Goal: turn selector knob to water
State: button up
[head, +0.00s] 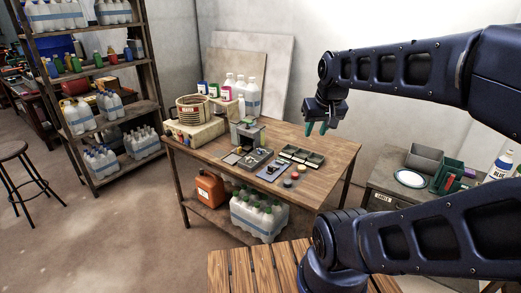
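My gripper (316,128) hangs in the air above the right part of the wooden table (322,151), its teal fingertips pointing down. The fingertips look apart with nothing between them. A small blue-grey panel (264,176) lies on the table near its front edge, below and left of my gripper. A dark raised part on it looks like the selector knob (273,169), too small to read its setting or any water label. My gripper is well clear of it.
A dark compartment tray (302,156) and small red and dark round items lie close by. A labelled tub (193,108) and bottles stand at the back left. The table's right end is clear.

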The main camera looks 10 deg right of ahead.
jog(key=w+a+n+y, duration=0.1)
jog(key=w+a, duration=0.1)
jog(key=w, duration=0.8)
jog(key=n, duration=0.2)
send_over(260, 149)
jog(key=s+d, duration=0.1)
jog(key=s, duration=0.4)
notch_tip(260, 149, down, 22)
jog(key=x, duration=1)
jog(key=shift+w+d+f, duration=0.15)
jog(key=shift+w+f, duration=0.05)
jog(key=shift+f, duration=0.1)
grip_shut()
